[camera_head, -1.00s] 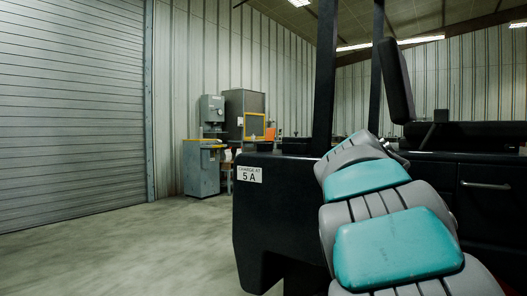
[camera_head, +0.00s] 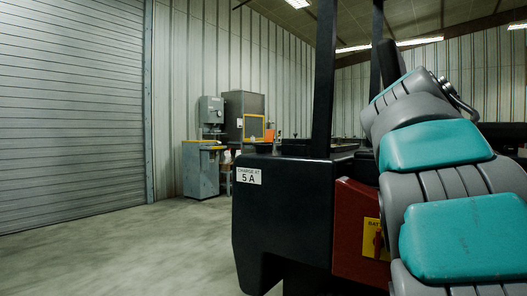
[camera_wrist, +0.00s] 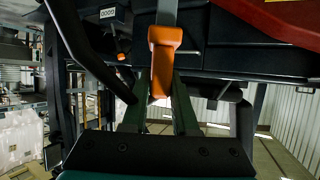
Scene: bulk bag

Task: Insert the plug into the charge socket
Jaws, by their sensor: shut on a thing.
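The orange plug (camera_wrist: 163,62) shows in the middle of the wrist view, with a grey piece, which may be its cable, running from it to the top edge. My gripper (camera_wrist: 160,98) is shut on it, with a dark green finger on either side. The plug stands in front of the truck's dark body (camera_wrist: 222,45). I cannot tell whether it touches anything there. I cannot make out the charge socket in either view. In the head view my arm hides the gripper and plug.
The black truck (camera_head: 285,205) carries a "CHARGE AT 5 A" label (camera_head: 248,176). A red panel (camera_head: 352,232) with a yellow label (camera_head: 374,238) is beside my arm. A grey machine (camera_head: 201,170) stands at the back wall. The floor (camera_head: 140,250) at left is clear.

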